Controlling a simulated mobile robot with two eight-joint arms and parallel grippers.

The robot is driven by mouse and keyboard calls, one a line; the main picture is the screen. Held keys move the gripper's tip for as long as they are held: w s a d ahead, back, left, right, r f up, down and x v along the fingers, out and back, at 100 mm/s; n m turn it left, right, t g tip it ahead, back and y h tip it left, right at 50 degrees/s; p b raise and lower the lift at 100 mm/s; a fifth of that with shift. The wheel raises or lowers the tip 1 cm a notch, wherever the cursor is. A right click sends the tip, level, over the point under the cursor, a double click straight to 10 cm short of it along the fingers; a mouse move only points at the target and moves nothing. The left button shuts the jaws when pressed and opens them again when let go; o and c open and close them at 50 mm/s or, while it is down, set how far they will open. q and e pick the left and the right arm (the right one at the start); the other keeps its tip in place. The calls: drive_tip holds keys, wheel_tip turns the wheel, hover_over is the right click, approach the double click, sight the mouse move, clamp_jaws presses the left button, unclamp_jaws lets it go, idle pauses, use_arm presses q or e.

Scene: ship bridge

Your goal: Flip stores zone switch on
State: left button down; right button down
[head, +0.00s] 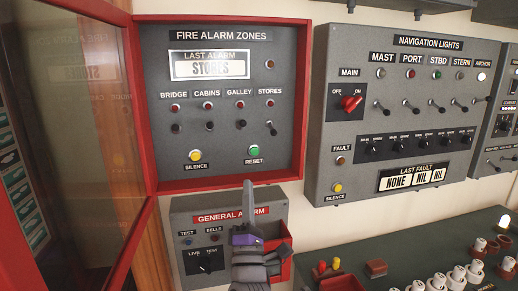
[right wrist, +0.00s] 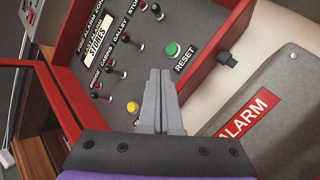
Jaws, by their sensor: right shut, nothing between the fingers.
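The fire alarm zones panel (head: 220,150) sits in a red-framed box on the wall in the head view. The display reads "Last alarm: Stores". In the right wrist view the stores switch (right wrist: 157,12) is near the top edge. My right gripper (head: 249,185) is shut and empty, pointing up just below the box's lower frame, apart from the switch. Its closed fingers also show in the right wrist view (right wrist: 160,75). My left gripper is not in view.
The box's glass door (head: 75,130) stands open to the left. The general alarm box (head: 190,225) is below, partly behind my right gripper. The navigation lights panel (head: 400,110) is to the right. A green console (head: 420,240) with several mugs lies lower right.

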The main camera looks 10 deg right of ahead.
sight(272, 128)
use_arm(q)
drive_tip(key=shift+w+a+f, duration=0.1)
use_arm(e)
drive_tip(key=shift+r+h, duration=0.2)
drive_tip(key=shift+h, duration=0.7)
drive_tip(key=shift+s, duration=0.1)
drive_tip(key=shift+d+r, duration=0.1)
